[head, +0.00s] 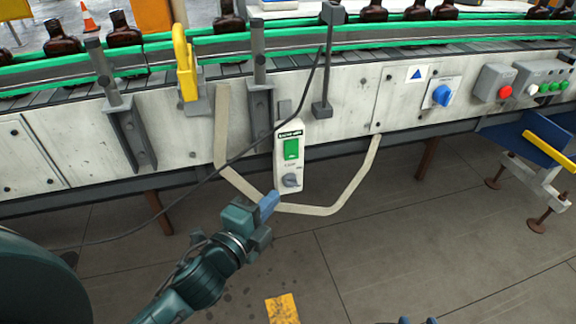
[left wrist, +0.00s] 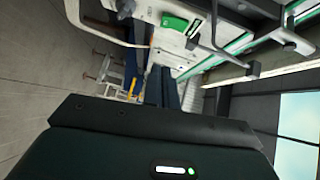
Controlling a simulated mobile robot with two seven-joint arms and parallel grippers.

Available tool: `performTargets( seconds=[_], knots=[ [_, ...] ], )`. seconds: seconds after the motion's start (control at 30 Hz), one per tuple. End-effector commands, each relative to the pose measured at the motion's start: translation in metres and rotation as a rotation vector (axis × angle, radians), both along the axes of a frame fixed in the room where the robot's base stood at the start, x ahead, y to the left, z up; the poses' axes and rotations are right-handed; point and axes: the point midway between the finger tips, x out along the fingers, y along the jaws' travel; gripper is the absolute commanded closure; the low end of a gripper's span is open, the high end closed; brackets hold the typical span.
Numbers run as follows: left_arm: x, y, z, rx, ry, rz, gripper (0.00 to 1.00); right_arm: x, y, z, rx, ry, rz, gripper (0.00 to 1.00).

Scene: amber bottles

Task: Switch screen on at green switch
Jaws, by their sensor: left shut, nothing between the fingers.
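The green switch (head: 291,149) is on a white upright control box on the front of the conveyor, above a grey knob (head: 291,180). My left gripper (head: 269,203) is shut and empty, just below and left of the box, apart from the green switch. In the left wrist view the green switch (left wrist: 174,22) shows near the top, beyond the dark blue fingers (left wrist: 161,88). I cannot make out a screen for certain; a pale blue panel (left wrist: 300,135) stands at the right of that view.
A black cable (head: 205,180) hangs across the conveyor front beside the box. A beige bent rail (head: 310,210) loops below it. Amber bottles (head: 124,35) stand on the belt. A blue knob (head: 442,95) and a red button (head: 505,92) are further right.

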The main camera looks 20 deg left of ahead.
Motion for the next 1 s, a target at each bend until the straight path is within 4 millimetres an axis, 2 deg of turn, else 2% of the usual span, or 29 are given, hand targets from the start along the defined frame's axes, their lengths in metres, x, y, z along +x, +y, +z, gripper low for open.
performTargets(
  seconds=[0.5, 0.73, 1.0],
  knots=[
    [0.097, -0.016, -0.008, 0.002, -0.001, 0.001, 1.0, 0.0, 0.0, -0.003, -0.002, 0.0, 0.0, 0.64],
    [0.119, 0.001, -0.012, 0.0, 0.0, 0.001, 1.0, 0.001, 0.0, -0.001, -0.002, -0.009, -0.002, 0.64],
    [0.123, 0.005, -0.013, -0.001, 0.0, 0.001, 1.0, -0.002, -0.001, -0.001, -0.001, -0.004, -0.002, 0.64]
  ],
)
